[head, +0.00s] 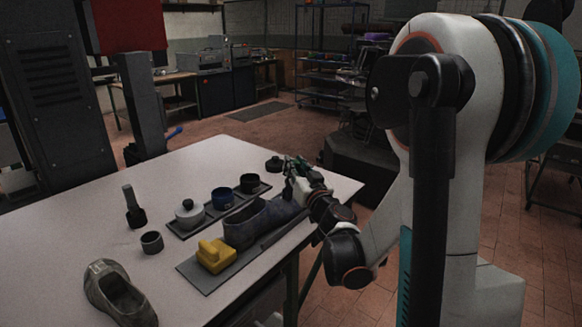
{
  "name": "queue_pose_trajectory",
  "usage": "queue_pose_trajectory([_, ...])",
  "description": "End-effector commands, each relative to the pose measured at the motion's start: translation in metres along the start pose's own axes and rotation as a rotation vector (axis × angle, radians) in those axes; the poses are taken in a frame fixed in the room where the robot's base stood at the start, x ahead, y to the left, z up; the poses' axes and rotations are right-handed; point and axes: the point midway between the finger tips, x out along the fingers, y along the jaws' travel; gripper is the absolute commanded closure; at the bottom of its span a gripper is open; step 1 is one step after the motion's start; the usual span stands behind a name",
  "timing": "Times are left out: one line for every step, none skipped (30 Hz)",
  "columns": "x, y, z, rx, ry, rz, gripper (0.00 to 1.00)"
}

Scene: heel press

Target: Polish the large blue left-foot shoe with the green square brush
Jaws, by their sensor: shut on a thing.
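The large blue shoe (258,222) lies on a dark mat (207,283) near the table's right edge in the head view. Its opening is at the left and its toe points right, toward my gripper. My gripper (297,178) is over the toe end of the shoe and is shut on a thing. A small dark green shape shows at the fingers and looks like the green square brush (291,166). The fingers hide much of it. I cannot tell whether it touches the shoe.
A dark tray (182,234) holds a white lidded pot (189,213), a blue tin (222,198) and a black tin (249,184). A grey shoe (113,296) is front left.

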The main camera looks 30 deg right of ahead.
Motion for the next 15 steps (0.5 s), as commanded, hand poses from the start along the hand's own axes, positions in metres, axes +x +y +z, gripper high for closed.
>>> queue_pose_trajectory([-0.001, 0.001, 0.000, 0.000, 0.000, 0.000, 1.00])
queue_pose_trajectory([-0.002, 0.001, -0.001, 0.001, 0.000, 0.000, 1.00])
queue_pose_trajectory([-0.002, 0.001, -0.001, 0.001, 0.000, 0.000, 1.00])
queue_pose_trajectory([-0.001, 0.001, 0.000, 0.001, 0.000, -0.001, 1.00])
queue_pose_trajectory([-0.001, 0.000, 0.000, 0.001, 0.000, -0.001, 1.00])
queue_pose_trajectory([0.000, 0.000, 0.000, 0.001, 0.000, -0.001, 1.00])
queue_pose_trajectory([0.001, -0.001, 0.000, 0.001, 0.000, -0.001, 1.00])
queue_pose_trajectory([0.002, -0.001, 0.001, 0.001, 0.000, -0.001, 1.00])
queue_pose_trajectory([0.004, -0.002, 0.001, 0.001, 0.000, -0.001, 1.00])
queue_pose_trajectory([0.005, -0.003, 0.001, 0.001, 0.000, -0.001, 1.00])
queue_pose_trajectory([0.006, -0.004, 0.002, 0.002, 0.001, -0.002, 1.00])
queue_pose_trajectory([0.008, -0.005, 0.002, 0.002, 0.001, -0.002, 1.00])
queue_pose_trajectory([0.009, -0.005, 0.003, 0.002, 0.001, -0.002, 1.00])
queue_pose_trajectory([0.011, -0.006, 0.003, 0.002, 0.000, -0.002, 1.00])
queue_pose_trajectory([0.013, -0.007, 0.004, 0.001, 0.000, -0.002, 1.00])
